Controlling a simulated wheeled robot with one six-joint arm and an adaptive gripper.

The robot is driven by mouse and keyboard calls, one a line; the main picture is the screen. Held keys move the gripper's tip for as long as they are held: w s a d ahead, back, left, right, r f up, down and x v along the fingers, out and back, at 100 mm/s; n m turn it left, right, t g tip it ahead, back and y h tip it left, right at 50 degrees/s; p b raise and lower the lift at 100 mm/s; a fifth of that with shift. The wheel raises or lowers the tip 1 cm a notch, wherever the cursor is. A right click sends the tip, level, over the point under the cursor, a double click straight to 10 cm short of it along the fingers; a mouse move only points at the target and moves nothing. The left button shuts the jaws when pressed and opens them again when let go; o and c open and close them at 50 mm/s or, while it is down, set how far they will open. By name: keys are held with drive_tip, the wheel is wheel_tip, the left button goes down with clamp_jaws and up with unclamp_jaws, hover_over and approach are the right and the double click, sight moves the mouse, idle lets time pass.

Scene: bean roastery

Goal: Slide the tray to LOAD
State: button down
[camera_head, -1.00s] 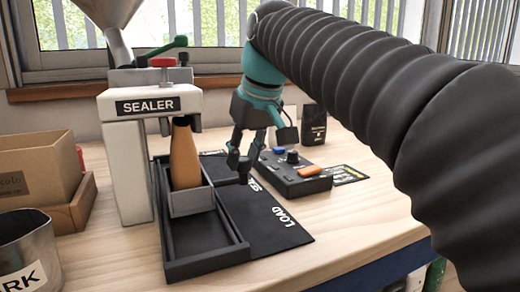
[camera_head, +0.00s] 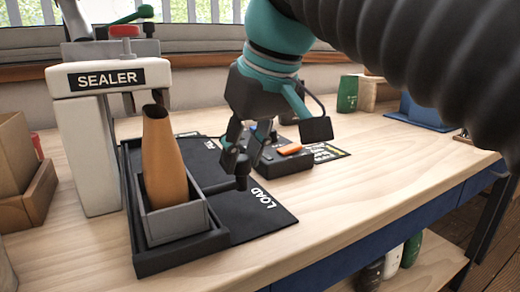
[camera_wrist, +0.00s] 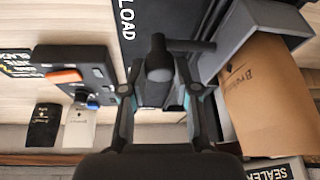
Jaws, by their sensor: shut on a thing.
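The grey tray (camera_head: 176,224) sits in the black track (camera_head: 150,262) at its near end, level with the white LOAD lettering (camera_head: 264,197). A brown bag (camera_head: 166,160) stands upright in the tray. A black handle with a round knob reaches right from the tray. My gripper (camera_head: 241,163) is shut on this handle, right of the bag. In the wrist view the tray (camera_wrist: 240,30) and the bag (camera_wrist: 262,95) are at the right, and the knob (camera_wrist: 158,62) shows between my gripper's fingers (camera_wrist: 160,92).
The sealer (camera_head: 100,130) stands behind and left of the tray. A control box (camera_head: 285,158) with an orange switch is right of my gripper. Brown cardboard boxes (camera_head: 28,185) stand at the far left. The table's front right is bare wood.

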drive_tip(key=shift+s+d+f, duration=0.1)
drive_tip(key=shift+s+d, duration=0.05)
drive_tip(key=c, duration=0.9)
unclamp_jaws()
drive_tip(key=shift+o, duration=0.2)
drive_tip(key=shift+r, duration=0.2)
drive_tip(key=v, duration=1.1)
drive_tip(key=shift+d+r, duration=0.15)
drive_tip(key=shift+r, duration=0.15)
drive_tip(key=shift+s, duration=0.2)
